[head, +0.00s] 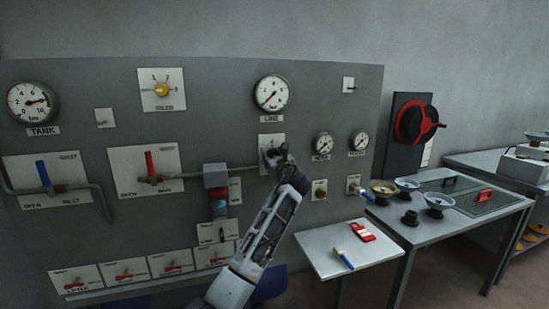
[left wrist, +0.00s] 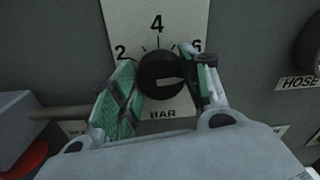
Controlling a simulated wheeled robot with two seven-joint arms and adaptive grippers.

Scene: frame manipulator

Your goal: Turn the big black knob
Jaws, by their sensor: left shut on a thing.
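The big black knob (left wrist: 160,76) sits on a pale plate (left wrist: 133,18) marked 2, 4, 6 and BAR in the left wrist view. Its light pointer mark aims to the right, toward the 6 side. My left gripper (left wrist: 160,88) is shut on the knob, with one green-padded finger on each side of it. In the head view my left gripper (head: 277,155) reaches the plate below the LINE gauge (head: 272,93) and mostly hides the knob. My right gripper is not in view.
A grey pipe and a grey-and-red block (head: 216,177) are left of my left arm. Small gauges (head: 322,145) are to the right. A small table (head: 325,262) holding a red device (head: 361,232) stands at the panel's lower right.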

